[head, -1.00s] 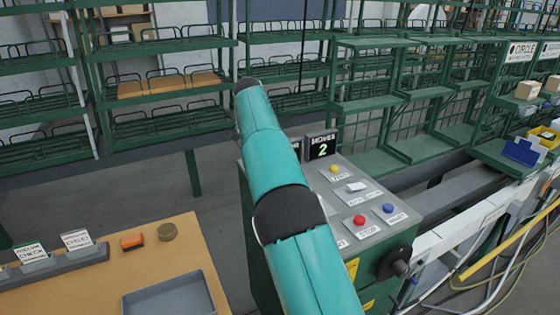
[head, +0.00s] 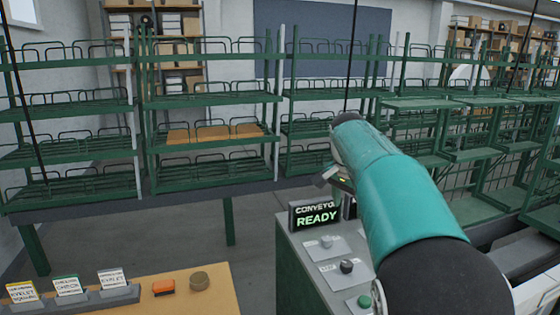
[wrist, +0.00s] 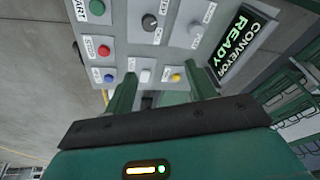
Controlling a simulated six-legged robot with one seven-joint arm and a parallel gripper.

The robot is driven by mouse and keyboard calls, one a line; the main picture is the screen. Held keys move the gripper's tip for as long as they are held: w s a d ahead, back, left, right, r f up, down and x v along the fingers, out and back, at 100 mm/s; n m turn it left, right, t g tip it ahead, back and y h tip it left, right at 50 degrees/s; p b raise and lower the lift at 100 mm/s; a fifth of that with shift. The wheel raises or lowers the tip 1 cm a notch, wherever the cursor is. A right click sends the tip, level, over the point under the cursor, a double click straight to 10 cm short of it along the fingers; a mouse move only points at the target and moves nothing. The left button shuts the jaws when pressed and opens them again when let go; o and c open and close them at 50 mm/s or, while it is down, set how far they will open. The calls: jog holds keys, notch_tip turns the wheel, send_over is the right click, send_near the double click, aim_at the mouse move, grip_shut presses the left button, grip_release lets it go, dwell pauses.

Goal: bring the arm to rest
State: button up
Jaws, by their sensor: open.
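My teal arm (head: 410,200) reaches forward over the right part of the head view, across the control console (head: 300,265). In the wrist view my gripper (wrist: 164,84) is open, with its two green fingers apart and nothing between them. The fingers point toward the console's button panel, which shows a red button (wrist: 103,50), a blue button (wrist: 108,77), a white switch (wrist: 145,75) and a yellow button (wrist: 175,77). I cannot tell whether the fingertips touch the panel. In the head view the gripper is mostly hidden behind the arm.
A display reading CONVEYOR READY (head: 315,216) stands on the console; a second display beside it is mostly covered by my arm. Green racks (head: 205,145) line the back.

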jog(key=s+f+n+t+y, duration=0.25)
jog(key=s+n, duration=0.45)
jog(key=s, duration=1.9)
jog(key=s+a+f+n, duration=0.1)
jog(key=s+f+n, duration=0.1)
jog(key=s+f, duration=0.4)
jog(key=s+h, duration=0.1)
jog(key=s, duration=0.1)
jog(key=shift+s+a+f+n, duration=0.2)
jog(key=shift+s+a+n, duration=0.1)
jog(key=shift+a, duration=0.1)
